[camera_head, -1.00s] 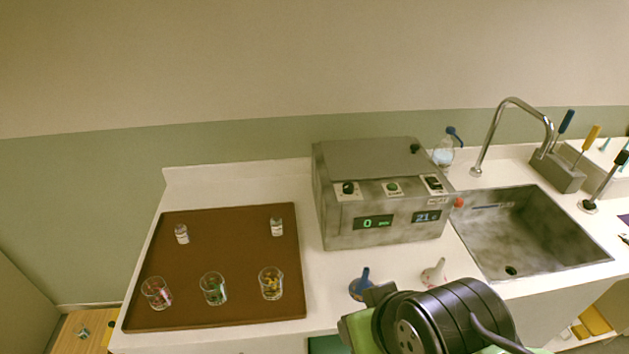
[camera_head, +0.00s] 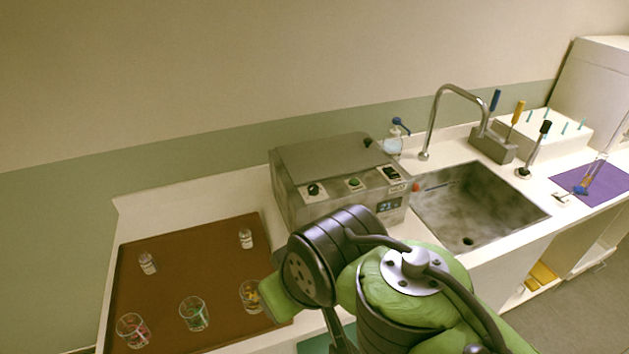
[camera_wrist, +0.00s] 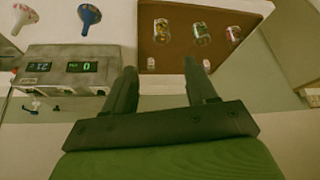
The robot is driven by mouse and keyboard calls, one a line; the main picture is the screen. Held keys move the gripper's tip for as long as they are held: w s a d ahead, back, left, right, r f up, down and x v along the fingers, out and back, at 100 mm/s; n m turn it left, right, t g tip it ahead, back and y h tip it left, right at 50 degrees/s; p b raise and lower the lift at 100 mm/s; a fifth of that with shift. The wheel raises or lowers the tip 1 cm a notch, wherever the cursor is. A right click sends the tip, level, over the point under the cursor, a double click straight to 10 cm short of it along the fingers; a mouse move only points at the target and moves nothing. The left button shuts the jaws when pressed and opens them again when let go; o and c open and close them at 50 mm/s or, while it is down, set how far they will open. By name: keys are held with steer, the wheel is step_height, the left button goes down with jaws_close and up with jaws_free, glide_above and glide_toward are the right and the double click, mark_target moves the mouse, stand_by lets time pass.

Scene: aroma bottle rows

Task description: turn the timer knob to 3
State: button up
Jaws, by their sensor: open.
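A grey metal machine (camera_head: 340,160) stands on the counter. Its sloped top front carries a black knob (camera_head: 314,189) on a white plate at the left, a green button (camera_head: 355,183) and a black switch (camera_head: 391,172). A right-hand display (camera_head: 389,206) shows, while my arm hides the left one in the head view. In the wrist view the left display (camera_wrist: 84,67) reads 0 in green; the knob cannot be made out there. My gripper (camera_wrist: 160,68) is open and empty, its fingers apart, beside the machine's front. The head view does not show the fingers.
A brown tray (camera_head: 150,300) with several glasses and two small vials lies left of the machine. A sink (camera_head: 480,205) with a tall faucet (camera_head: 432,115) is to its right. Blue (camera_wrist: 88,16) and pink (camera_wrist: 24,14) funnels stand in front of the machine.

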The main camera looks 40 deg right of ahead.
steer(key=w+d+r+n+p, duration=0.1)
steer(key=w+d+r+p, duration=0.15)
steer(key=w, duration=0.35)
steer(key=w+d+r+n+g+y+p, duration=0.1)
steer(key=w+d+r+p, duration=0.1)
steer(key=w+d+r, duration=0.3)
steer(key=w+d+r+n+p, duration=0.1)
steer(key=w+r+p, duration=0.1)
steer(key=w, duration=0.5)
steer(key=n+y+p, duration=0.1)
steer(key=n+p, duration=0.2)
steer(key=p, duration=0.2)
glide_above(313, 187)
steer(key=s+d, duration=0.4)
steer(key=s, duration=0.2)
step_height(313, 187, down, 6)
steer(key=x, duration=0.5)
steer(key=b+x, duration=0.1)
steer(key=x, duration=0.4)
steer(key=b+x, duration=0.1)
steer(key=x, duration=0.4)
steer(key=shift+a+f, duration=0.3)
steer(key=shift+a, duration=0.05)
steer(key=shift+s, duration=0.1)
steer(key=shift+c, duration=0.3)
steer(key=shift+b, duration=0.3)
steer(key=c, duration=1)
